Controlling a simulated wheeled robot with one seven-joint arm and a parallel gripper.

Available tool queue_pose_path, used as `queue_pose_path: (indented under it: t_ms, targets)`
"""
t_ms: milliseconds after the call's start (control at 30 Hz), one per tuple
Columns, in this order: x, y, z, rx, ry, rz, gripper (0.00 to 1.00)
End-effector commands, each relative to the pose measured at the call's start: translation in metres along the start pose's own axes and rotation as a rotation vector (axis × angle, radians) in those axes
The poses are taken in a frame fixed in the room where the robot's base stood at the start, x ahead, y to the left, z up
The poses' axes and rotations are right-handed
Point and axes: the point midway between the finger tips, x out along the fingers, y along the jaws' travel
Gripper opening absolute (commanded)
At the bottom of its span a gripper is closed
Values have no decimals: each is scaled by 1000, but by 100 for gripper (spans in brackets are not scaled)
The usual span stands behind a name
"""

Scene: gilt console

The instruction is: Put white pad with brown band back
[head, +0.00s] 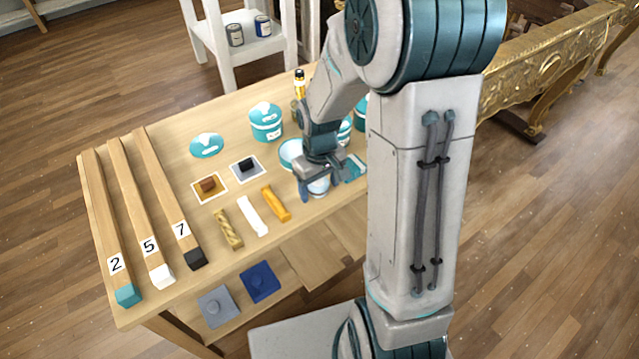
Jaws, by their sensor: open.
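I cannot clearly make out a white pad with a brown band. A square tan card with a white edge (197,195) lies on the table with a brown block (208,185) on it. A small whitish round item (319,188) is at my gripper, partly hidden by it; I cannot tell whether it has a band. My gripper (318,184) is open and points down low over the right part of the table, and its fingers are hard to make out. I cannot tell whether it touches the whitish item.
Three long bars marked 2, 5 and 7 (149,247) lie at the left. A grey card with a black block (246,166), yellow, white and orange pieces (253,216), a teal lid (207,145) and a teal tub (266,124) are nearby. Blue and grey lidded squares (258,282) sit below the front edge.

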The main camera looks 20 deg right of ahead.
Motion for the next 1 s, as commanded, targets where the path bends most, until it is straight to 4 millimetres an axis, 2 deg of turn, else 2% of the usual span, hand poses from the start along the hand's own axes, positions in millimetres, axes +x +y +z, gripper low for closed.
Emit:
queue_pose_path:
  t_ms: [167,500,767,867,1000]
  targets:
    - [-29,0,-1,1,5,2,69]
    - [-100,0,-1,0,5,2,69]
    - [-123,0,2,6,5,3,69]
    - [-133,-4,14,33,18,11,69]
    - [-151,-14,45,111,57,28,69]
